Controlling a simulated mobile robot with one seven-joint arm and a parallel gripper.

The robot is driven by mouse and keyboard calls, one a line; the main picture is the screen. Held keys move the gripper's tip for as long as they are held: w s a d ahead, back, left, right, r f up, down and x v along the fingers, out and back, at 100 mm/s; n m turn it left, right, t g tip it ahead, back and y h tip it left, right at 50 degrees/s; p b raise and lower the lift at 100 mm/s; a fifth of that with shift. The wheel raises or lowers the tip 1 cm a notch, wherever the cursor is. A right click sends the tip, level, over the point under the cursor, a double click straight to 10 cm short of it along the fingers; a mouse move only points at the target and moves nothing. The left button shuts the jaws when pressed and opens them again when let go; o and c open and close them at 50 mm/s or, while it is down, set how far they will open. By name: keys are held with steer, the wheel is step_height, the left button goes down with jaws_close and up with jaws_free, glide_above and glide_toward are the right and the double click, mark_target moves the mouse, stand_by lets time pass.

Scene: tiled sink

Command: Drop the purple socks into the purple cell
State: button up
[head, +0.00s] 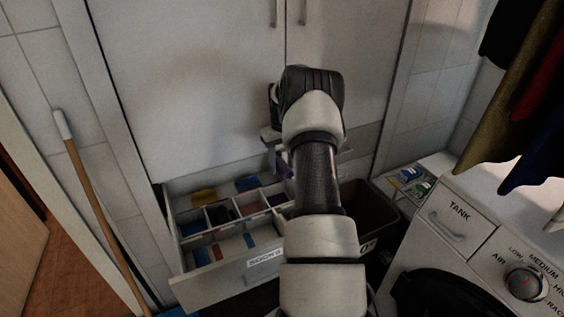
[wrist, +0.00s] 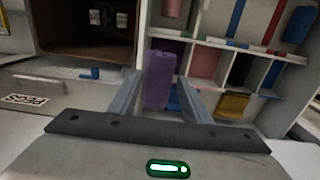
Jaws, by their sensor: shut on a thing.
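The purple socks (wrist: 158,90), a rolled purple bundle, hang between the fingers of my gripper (wrist: 158,98) in the wrist view. My gripper is shut on them. In the head view the purple socks (head: 284,165) show beside my wrist, above the back right part of the open drawer (head: 203,284). The drawer holds a white divider (head: 207,233) with several coloured cells. In the wrist view a purple patch (wrist: 167,46) shows just beyond the socks, probably the purple cell, partly hidden by them. My arm hides the drawer's right end in the head view.
Yellow (head: 204,196) and blue (head: 247,183) pieces lie at the drawer's back. A dark bin (head: 372,209) stands right of the drawer, beside a washing machine (head: 447,222). Tall cabinet doors (head: 190,80) rise behind. A broom handle (head: 88,190) leans at left.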

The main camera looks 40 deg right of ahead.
steer(key=o, duration=1.1)
steer(key=shift+r, duration=0.1)
step_height(320, 180, up, 17)
steer(key=shift+r+p, duration=0.2)
steer(key=shift+p, duration=0.7)
